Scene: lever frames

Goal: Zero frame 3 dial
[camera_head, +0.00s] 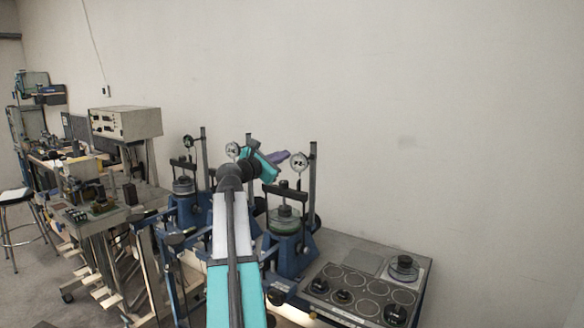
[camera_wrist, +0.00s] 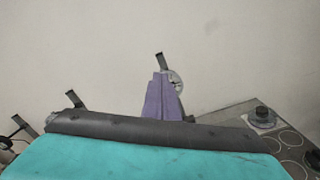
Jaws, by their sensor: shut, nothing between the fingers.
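Three blue lever frames stand in a row in the head view, each with an upright post and a round dial gauge. The right frame (camera_head: 284,222) carries a white-faced dial (camera_head: 299,162) on its post. I cannot read a frame number or the needle. My gripper (camera_head: 283,156), with purple fingers, is shut and empty just left of this dial. In the wrist view the purple fingers (camera_wrist: 162,98) cover part of a white dial (camera_wrist: 176,80). I cannot tell whether they touch it. The middle dial (camera_head: 232,149) and left dial (camera_head: 188,141) show farther left.
My arm hides much of the middle frame. A bench top at the right holds a weight tray (camera_head: 362,288) with round recesses and several dark weights. A cluttered bench and a stool (camera_head: 15,195) stand at the left. A bare wall (camera_head: 430,110) rises behind the frames.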

